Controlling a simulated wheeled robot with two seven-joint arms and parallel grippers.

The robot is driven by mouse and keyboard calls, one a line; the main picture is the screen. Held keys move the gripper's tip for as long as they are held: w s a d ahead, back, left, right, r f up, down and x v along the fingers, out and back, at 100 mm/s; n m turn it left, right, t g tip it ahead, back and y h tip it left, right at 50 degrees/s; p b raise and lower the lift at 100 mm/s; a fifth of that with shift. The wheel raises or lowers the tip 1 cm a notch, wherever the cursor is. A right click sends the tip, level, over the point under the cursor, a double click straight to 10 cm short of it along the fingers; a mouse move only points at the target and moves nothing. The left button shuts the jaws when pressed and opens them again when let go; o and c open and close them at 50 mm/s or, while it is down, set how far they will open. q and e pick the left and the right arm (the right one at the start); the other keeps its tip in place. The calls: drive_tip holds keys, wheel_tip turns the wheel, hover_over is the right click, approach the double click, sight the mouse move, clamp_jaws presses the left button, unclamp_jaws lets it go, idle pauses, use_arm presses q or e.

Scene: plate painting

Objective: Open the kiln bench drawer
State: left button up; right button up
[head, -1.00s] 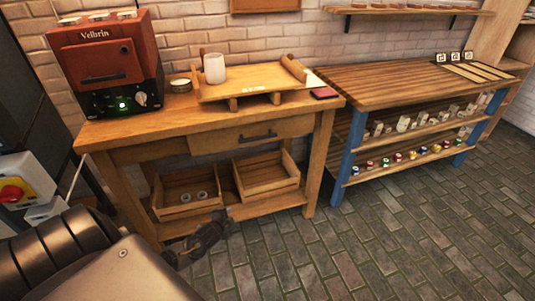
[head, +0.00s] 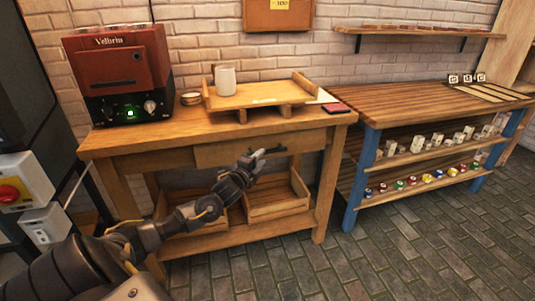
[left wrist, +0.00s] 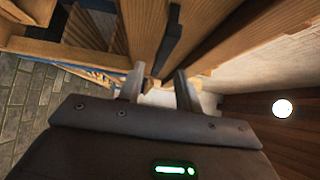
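The kiln bench (head: 130,137) stands against the brick wall, and its drawer (head: 312,141) looks closed under the top. The drawer's dark bar handle (head: 277,151) is partly covered by my left gripper (head: 259,154). In the left wrist view, the two fingers of my left gripper (left wrist: 160,84) are apart with nothing seen between them. The dark handle (left wrist: 172,38) lies just beyond the fingertips, roughly in line with the gap. I cannot tell whether they touch. My right gripper is in neither view.
The red kiln (head: 112,70) and a wooden tray (head: 275,92) with a white cup (head: 225,80) stand on the bench. Open wooden boxes (head: 277,210) sit on its lower shelf, below my forearm. A blue-legged table (head: 440,100) stands to the right. The brick floor in front is clear.

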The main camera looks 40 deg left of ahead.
sight(266, 153)
use_arm(q)
drive_tip(key=w, duration=0.3)
drive_tip(key=w+a, duration=0.1)
drive_tip(key=w, duration=0.1)
drive_tip(key=shift+w, duration=0.4)
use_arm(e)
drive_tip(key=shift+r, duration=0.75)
use_arm(q)
drive_tip(key=shift+c, duration=0.2)
clamp_jaws()
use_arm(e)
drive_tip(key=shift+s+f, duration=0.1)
